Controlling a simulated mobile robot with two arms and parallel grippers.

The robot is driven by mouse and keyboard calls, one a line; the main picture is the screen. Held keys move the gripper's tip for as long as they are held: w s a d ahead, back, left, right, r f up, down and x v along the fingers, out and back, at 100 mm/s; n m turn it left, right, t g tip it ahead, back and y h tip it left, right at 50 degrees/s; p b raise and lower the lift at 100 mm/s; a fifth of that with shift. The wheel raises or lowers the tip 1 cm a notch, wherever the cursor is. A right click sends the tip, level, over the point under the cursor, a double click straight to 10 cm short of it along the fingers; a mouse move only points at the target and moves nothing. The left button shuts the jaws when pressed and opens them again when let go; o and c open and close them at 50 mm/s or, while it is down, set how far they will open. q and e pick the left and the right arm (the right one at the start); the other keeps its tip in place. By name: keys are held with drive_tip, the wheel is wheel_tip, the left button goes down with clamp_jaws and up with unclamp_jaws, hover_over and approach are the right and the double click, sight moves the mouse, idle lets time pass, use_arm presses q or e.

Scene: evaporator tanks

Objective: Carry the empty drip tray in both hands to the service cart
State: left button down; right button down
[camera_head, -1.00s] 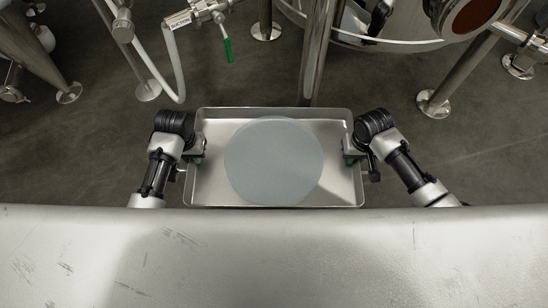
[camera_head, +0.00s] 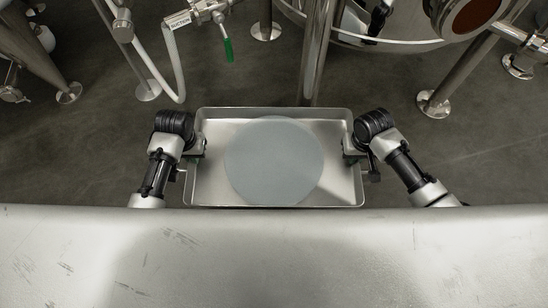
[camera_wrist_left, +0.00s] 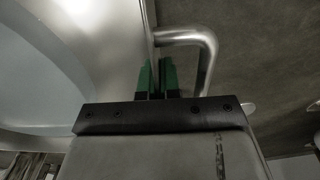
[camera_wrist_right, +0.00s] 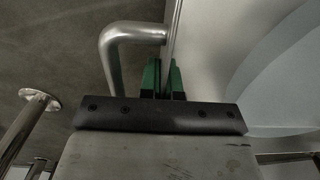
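The drip tray (camera_head: 210,185) is a shallow rectangular metal tray in the middle of the head view. A flat, round blue-grey shape (camera_head: 274,160) shows on its floor; I cannot tell whether it is liquid, a disc or a reflection. My left gripper (camera_head: 201,150) is at the tray's left end and my right gripper (camera_head: 349,151) at its right end. In the left wrist view, green fingertips (camera_wrist_left: 157,78) close on the tray's wall beside a bent handle (camera_wrist_left: 205,50). The right wrist view shows the same, with green fingertips (camera_wrist_right: 163,78) beside a handle (camera_wrist_right: 112,55).
A large pale metal surface (camera_head: 280,260) fills the bottom of the head view. Metal legs (camera_head: 437,95) and a pole (camera_head: 316,50) stand beyond the tray. A hose (camera_head: 172,70) and a green-handled valve (camera_head: 228,50) are at upper left. Grey floor lies between.

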idle(0.9)
use_arm(q)
drive_tip(key=shift+w+r, duration=0.2)
drive_tip(key=shift+r, duration=0.05)
use_arm(e)
drive_tip(key=shift+w+r, duration=0.2)
drive_tip(key=shift+r, duration=0.05)
use_arm(q)
drive_tip(key=shift+r, duration=0.1)
use_arm(e)
drive_tip(key=shift+r, duration=0.1)
